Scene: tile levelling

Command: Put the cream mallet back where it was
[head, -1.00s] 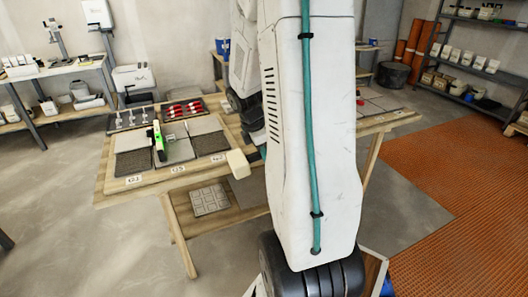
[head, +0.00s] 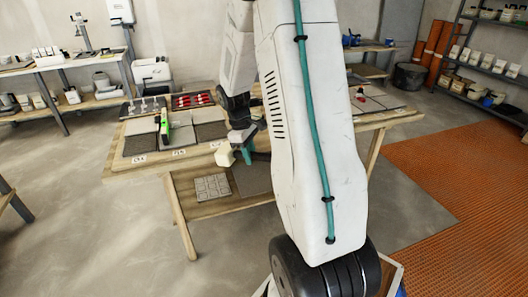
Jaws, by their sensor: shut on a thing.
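The cream mallet shows as a pale block-like head (head: 224,156) in the head view, just in front of the workbench's near edge. My gripper (head: 241,150) is shut on the mallet, to the right of its head. The mallet's handle is mostly hidden by my gripper and arm. The wooden workbench (head: 122,172) holds grey tiles along its left part. My arm hides the middle of the bench, so I cannot see what lies there.
A green level (head: 165,128) stands on the tiles. Behind them are a tray of red pieces (head: 193,100) and a tray of grey pieces (head: 143,108). A patterned tile (head: 212,187) lies on the lower shelf. The floor at the left front is clear.

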